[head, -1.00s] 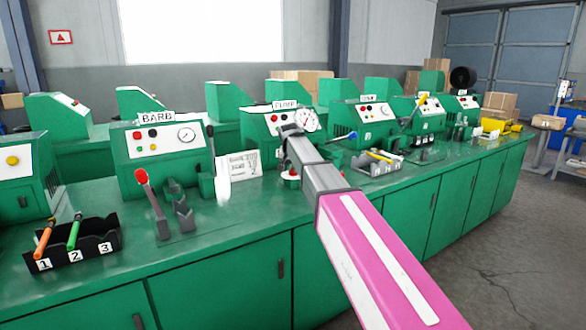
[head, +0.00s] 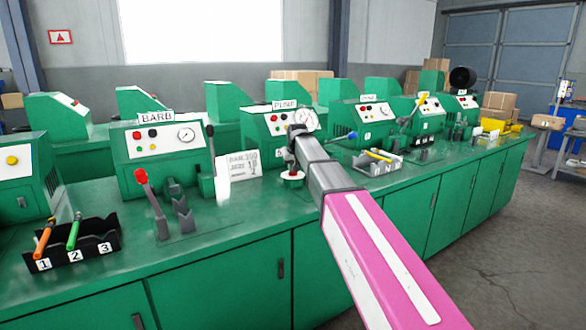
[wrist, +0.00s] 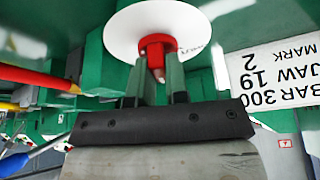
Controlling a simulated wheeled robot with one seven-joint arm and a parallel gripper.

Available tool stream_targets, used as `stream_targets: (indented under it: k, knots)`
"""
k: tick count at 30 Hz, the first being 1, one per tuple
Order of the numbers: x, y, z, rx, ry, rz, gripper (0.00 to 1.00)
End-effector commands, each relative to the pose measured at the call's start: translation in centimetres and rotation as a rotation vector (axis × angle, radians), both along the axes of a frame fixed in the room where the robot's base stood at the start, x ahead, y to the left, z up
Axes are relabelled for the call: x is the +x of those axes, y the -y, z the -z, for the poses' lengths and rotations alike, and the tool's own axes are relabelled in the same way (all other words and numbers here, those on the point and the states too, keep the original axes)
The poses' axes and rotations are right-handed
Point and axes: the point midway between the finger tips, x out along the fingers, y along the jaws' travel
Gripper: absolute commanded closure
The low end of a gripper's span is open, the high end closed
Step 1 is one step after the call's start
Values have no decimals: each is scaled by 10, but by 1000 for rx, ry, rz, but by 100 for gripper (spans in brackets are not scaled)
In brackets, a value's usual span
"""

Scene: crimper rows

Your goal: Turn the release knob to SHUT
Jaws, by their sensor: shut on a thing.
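The release knob is a small red knob (wrist: 157,47) over a round white plate (wrist: 122,36) in the wrist view. In the head view the white plate (head: 292,180) shows low on the front of the PUMP machine (head: 262,125), with a little red above it. My gripper (wrist: 157,72) has its two fingers on either side of the red knob and is shut on it. In the head view my gripper (head: 292,165) reaches down to the knob, and my arm hides part of the machine. I cannot read any SHUT mark or the knob's setting.
A white card (head: 243,164) with black print stands left of the knob. The BARB machine (head: 160,150) and a red-tipped lever (head: 142,178) are further left. A grey tray (head: 378,160) with a yellow-handled tool lies to the right.

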Motion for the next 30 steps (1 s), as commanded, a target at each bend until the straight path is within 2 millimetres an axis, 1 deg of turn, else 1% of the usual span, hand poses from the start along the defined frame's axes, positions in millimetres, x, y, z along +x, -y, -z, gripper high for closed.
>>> stream_targets:
  k: [21, 30]
  knots:
    - [3, 2, 0, 2, -1, -677, 100]
    - [3, 2, 0, 2, 0, -923, 100]
